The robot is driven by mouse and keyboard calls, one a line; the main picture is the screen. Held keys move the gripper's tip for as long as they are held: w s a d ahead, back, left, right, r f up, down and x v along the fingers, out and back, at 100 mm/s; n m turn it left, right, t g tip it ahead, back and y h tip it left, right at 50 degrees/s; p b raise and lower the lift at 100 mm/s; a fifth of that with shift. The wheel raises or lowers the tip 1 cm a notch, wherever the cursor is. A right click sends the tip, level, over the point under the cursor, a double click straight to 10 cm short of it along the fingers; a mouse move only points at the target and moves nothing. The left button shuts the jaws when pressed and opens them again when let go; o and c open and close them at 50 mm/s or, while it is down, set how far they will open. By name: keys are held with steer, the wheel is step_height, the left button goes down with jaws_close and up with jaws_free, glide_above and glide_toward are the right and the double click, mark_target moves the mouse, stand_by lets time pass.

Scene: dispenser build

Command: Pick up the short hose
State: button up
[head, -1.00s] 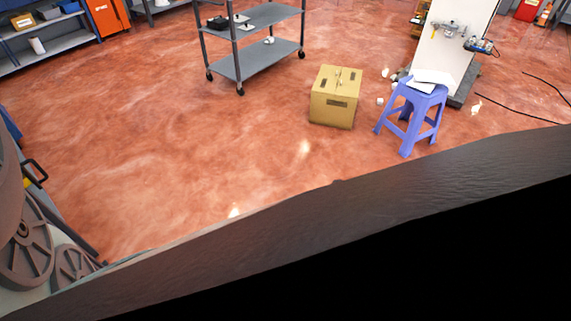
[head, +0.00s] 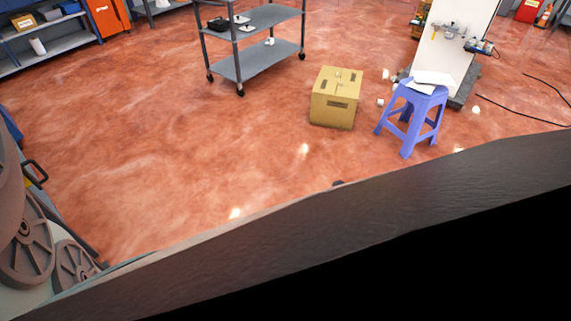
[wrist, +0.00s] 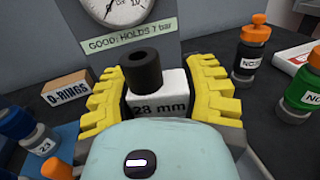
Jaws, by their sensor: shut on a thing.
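A short black hose (wrist: 147,75) stands upright in the wrist view, its open dark end facing up. It rises from a white block (wrist: 175,90) marked "28 mm", and its lower end is hidden. My gripper (wrist: 158,90) has a ribbed yellow finger on each side of the hose and block. The fingers appear closed against the block's sides, with a visible gap between the hose and the right finger. My gripper cannot be made out in the head view.
In the wrist view, an O-rings box (wrist: 68,92) lies left, a gauge (wrist: 115,8) stands behind, and black (wrist: 248,52) and green (wrist: 300,92) bottles stand right. The head view shows a cardboard box (head: 335,98), blue stool (head: 410,115) and grey cart (head: 268,58).

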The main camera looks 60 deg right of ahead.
jaws_close()
steer(key=shift+r, duration=0.1)
stand_by(0.5)
